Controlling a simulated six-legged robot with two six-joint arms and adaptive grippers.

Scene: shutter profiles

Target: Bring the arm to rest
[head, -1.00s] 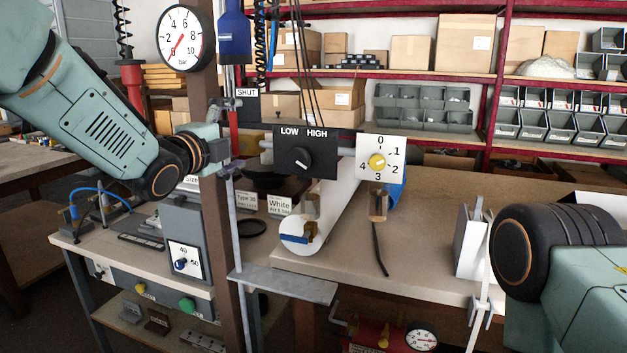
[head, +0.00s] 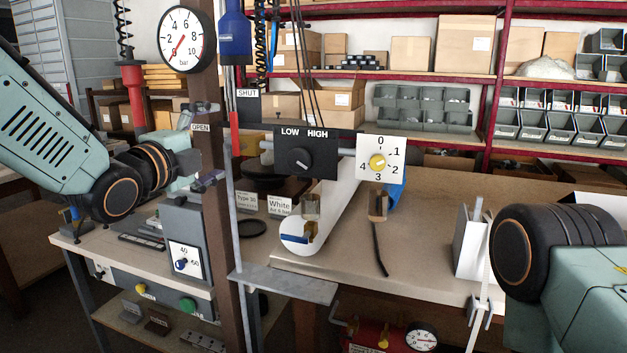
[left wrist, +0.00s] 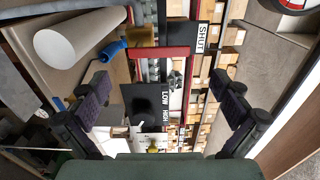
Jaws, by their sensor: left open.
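My left gripper (head: 206,146) is open and empty in the head view, at the left side of the brown post. One finger is near the OPEN label (head: 201,127) and the other is lower on the post; I cannot tell if they touch it. In the left wrist view my left gripper (left wrist: 162,92) has its dark finger pads wide apart with nothing between them at close range. My left arm (head: 50,130) comes in from the left edge.
The brown post (head: 215,260) carries a pressure gauge (head: 186,39). A LOW/HIGH switch box (head: 304,152) and a white dial plate (head: 381,160) hang over the bench (head: 440,220). A white roll (head: 335,200) lies beneath. The bench's middle right is mostly clear.

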